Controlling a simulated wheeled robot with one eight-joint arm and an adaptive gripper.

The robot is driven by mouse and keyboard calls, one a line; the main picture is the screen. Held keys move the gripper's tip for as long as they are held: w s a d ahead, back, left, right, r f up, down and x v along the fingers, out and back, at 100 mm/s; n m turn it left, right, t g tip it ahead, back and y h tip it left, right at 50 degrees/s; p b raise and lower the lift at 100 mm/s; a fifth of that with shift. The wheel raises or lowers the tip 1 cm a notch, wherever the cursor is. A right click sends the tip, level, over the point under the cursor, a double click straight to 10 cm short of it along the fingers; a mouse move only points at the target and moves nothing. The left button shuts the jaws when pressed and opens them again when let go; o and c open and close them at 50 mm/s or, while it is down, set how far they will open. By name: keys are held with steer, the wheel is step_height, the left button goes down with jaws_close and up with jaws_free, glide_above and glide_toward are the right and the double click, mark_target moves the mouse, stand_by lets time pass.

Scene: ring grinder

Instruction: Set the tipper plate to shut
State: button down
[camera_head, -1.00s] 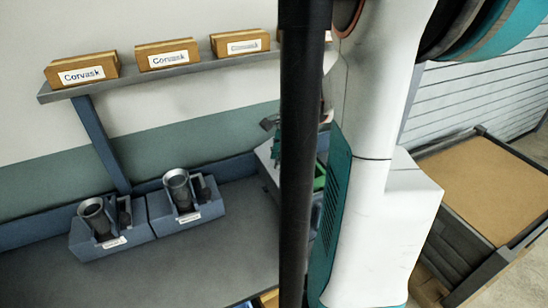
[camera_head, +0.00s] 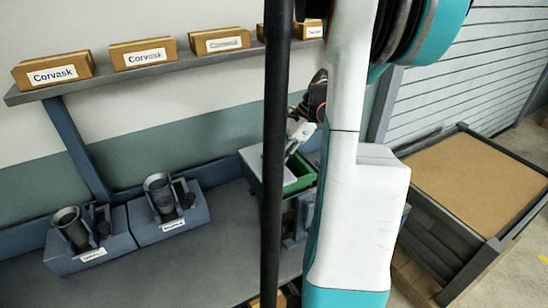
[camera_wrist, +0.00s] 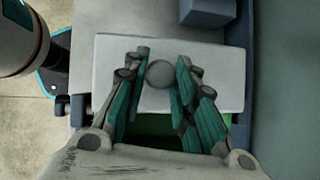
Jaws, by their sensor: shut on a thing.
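The tipper plate is the pale rectangular plate (camera_wrist: 218,72) in the wrist view, with a round grey knob (camera_wrist: 160,73) on it. My gripper (camera_wrist: 160,72) has its teal fingers on both sides of the knob and is shut on it. Below the plate, a strip of dark green opening (camera_wrist: 160,142) shows between the fingers. In the head view the pale plate (camera_head: 252,165) lies beside the green-lined bin (camera_head: 302,172), part of which is uncovered. My arm and a black post hide parts of the plate, bin and gripper there.
Two blue-grey holders with dark cups (camera_head: 92,240) (camera_head: 172,213) stand on the grey bench to the left. A shelf (camera_head: 100,82) with several labelled boxes runs above. A large brown-topped crate (camera_head: 460,178) stands at the right.

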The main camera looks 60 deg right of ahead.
steer(key=c, duration=1.3)
jaws_free()
steer(key=shift+f, duration=0.1)
steer(key=v, duration=1.2)
